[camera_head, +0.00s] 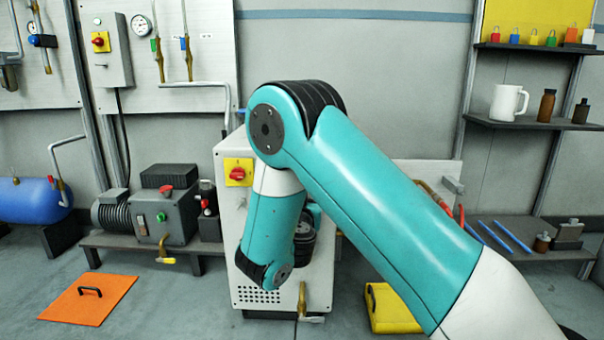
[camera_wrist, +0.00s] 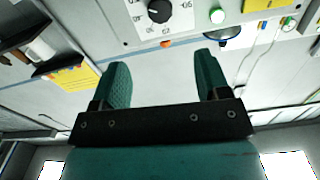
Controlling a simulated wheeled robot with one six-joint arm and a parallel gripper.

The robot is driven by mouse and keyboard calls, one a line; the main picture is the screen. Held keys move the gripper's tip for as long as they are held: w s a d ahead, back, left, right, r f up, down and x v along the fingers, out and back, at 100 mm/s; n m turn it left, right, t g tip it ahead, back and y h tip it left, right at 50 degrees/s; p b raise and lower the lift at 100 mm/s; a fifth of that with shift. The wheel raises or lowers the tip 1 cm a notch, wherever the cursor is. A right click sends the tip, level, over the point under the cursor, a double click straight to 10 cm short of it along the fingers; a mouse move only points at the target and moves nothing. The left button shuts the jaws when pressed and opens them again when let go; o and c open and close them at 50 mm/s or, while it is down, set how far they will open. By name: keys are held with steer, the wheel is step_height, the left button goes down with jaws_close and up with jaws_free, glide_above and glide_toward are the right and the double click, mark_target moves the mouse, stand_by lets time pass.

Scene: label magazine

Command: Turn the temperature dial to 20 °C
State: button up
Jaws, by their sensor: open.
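The black dial (camera_wrist: 160,11) shows at the top of the wrist view, on a pale panel (camera_wrist: 130,33) with a printed scale around it. The view cuts off the top of the scale, and the numbers and the dial's setting are too small to read surely. My gripper (camera_wrist: 161,64) is open and empty, its two green fingers pointing toward the panel. The dial appears beyond the gap between the fingertips, apart from them. In the head view my arm hides the dial and most of my gripper in front of the white cabinet (camera_head: 262,293).
A red switch on a yellow plate (camera_head: 238,172) is on the cabinet's upper left. An orange hatch (camera_head: 90,301) and a yellow case (camera_head: 396,308) lie on the floor. A shelf (camera_head: 535,124) stands at right.

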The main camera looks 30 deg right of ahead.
steer(key=p+x, duration=0.3)
steer(key=x, duration=1.1)
steer(key=shift+w+d+p, duration=0.15)
steer(key=shift+w+p, duration=0.05)
steer(key=shift+p, duration=0.1)
steer(key=c, duration=0.9)
